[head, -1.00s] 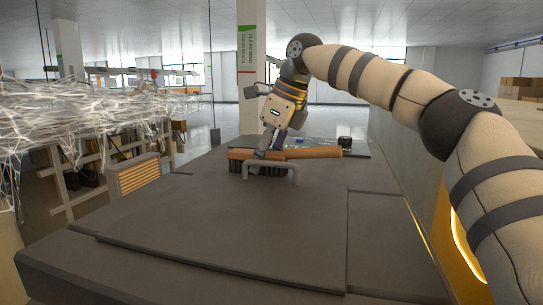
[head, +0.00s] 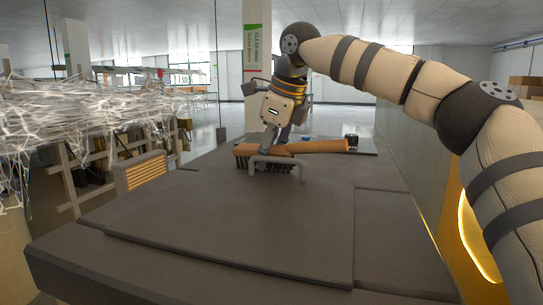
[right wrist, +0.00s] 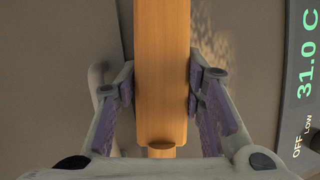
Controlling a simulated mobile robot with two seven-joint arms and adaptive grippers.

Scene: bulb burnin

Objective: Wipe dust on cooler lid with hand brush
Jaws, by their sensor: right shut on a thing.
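The hand brush (head: 318,146) has an orange-brown wooden body and dark bristles. It lies across the far part of the grey-brown cooler lid (head: 240,215), bristles down, just behind a grey bar handle (head: 277,160). My right gripper (head: 268,150) is shut on the brush from above. In the right wrist view, the brush (right wrist: 162,45) runs between the two purple-padded fingers (right wrist: 162,85). A pale speckled dust patch (right wrist: 215,42) shows on the lid to the right of the brush there. The bristles are hidden in that view. My left gripper is out of view.
A control panel (right wrist: 304,90) reading 31.0 C lies right of the lid in the wrist view. A small black object (head: 352,142) stands at the lid's far end. Tangled white strands (head: 80,105) hang at the left. The near lid is clear.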

